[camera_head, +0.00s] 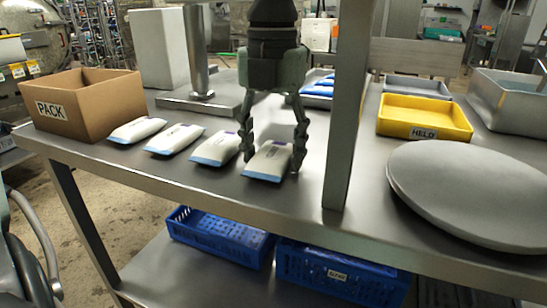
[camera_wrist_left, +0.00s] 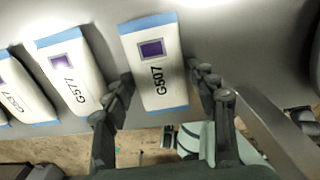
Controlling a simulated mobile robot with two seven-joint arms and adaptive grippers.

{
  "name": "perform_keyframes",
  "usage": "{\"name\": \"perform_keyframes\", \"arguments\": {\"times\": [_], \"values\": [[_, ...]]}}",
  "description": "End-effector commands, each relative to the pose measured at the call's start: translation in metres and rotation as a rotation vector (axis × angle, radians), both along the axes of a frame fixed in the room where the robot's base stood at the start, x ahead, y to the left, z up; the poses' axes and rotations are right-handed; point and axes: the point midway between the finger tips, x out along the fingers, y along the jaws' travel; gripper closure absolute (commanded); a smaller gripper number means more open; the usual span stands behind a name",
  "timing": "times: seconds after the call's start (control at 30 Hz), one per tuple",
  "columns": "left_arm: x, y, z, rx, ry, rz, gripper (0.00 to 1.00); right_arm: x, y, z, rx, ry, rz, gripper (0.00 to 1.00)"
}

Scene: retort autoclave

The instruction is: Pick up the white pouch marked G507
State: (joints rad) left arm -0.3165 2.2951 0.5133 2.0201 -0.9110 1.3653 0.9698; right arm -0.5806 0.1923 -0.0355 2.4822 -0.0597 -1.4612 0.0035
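The white pouch marked G507 (camera_wrist_left: 156,72) has blue ends and a purple square. It lies flat on the metal table and is the rightmost pouch of the row in the head view (camera_head: 269,160). My left gripper (camera_head: 273,163) points down over it, open, with one finger on each side of the pouch. The left wrist view shows the fingers (camera_wrist_left: 160,76) apart beside its lower half; whether they touch it I cannot tell. The neighbouring pouch reads G577 (camera_wrist_left: 70,73). My right gripper is not in view.
Other similar pouches (camera_head: 174,139) lie to the left, the nearest close to the left finger. A PACK box (camera_head: 65,110) stands at the far left. A post (camera_head: 346,110) rises right of the gripper. A yellow HELD tray (camera_head: 424,117) and a round lid (camera_head: 470,190) are further right.

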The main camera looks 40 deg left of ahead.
Motion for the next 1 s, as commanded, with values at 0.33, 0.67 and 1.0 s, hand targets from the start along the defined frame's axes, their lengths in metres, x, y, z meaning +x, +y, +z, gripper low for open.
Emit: {"name": "perform_keyframes", "arguments": {"times": [0.33, 0.67, 1.0], "values": [[0.000, 0.000, 0.001, 0.000, -0.001, 0.000, 0.80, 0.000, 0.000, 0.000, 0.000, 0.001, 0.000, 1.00], [0.001, 0.000, 0.011, 0.000, -0.003, 0.001, 0.80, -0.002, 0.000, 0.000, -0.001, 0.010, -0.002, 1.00], [0.001, 0.000, 0.085, 0.002, -0.007, 0.002, 0.80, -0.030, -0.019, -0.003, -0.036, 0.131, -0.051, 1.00]]}}
